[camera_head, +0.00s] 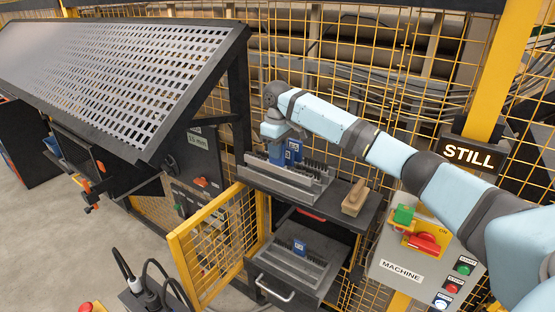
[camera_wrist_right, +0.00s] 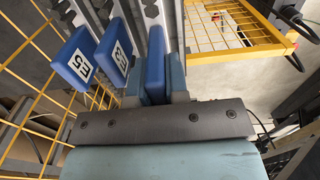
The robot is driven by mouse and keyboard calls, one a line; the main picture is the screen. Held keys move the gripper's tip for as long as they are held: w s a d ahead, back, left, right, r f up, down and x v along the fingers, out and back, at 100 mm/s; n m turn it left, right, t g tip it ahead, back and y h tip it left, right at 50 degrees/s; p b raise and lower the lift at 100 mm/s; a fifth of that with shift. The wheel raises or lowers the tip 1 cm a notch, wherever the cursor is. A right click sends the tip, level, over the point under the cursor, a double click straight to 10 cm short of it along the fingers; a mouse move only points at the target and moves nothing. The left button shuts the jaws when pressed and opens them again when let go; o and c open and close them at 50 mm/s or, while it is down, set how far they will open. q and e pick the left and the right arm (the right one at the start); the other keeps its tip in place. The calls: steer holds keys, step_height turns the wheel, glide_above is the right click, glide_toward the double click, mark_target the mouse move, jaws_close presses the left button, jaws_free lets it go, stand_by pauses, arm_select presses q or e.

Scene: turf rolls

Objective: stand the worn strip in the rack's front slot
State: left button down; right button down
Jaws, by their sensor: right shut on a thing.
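My right gripper (camera_head: 277,140) is over the rack (camera_head: 285,183) on the dark shelf. It is shut on a strip with a blue end, which shows between the fingers in the right wrist view (camera_wrist_right: 154,70). Two more blue strip ends with white labels stand beside it, a near one (camera_wrist_right: 73,57) and another (camera_wrist_right: 117,50); blue labelled ends also show right of the gripper in the head view (camera_head: 293,149). I cannot tell from the surface which strip is worn. The held strip's lower end is hidden in the head view. My left gripper is not in view.
An open drawer (camera_head: 283,291) below holds a slotted insert with a blue labelled piece (camera_head: 299,247). A wooden block (camera_head: 355,197) lies on the shelf right of the rack. A yellow mesh gate (camera_head: 215,245) stands open at left. A MACHINE control box (camera_head: 402,268) is at right.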

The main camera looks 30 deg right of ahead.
mark_target(278, 161)
step_height(278, 161, down, 4)
steer(key=shift+r+p, duration=0.25)
steer(key=shift+p, duration=0.1)
steer(key=shift+f, duration=0.2)
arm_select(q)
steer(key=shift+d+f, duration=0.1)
arm_select(e)
steer(key=c, duration=1.1)
jaws_free()
steer(key=shift+f, duration=0.1)
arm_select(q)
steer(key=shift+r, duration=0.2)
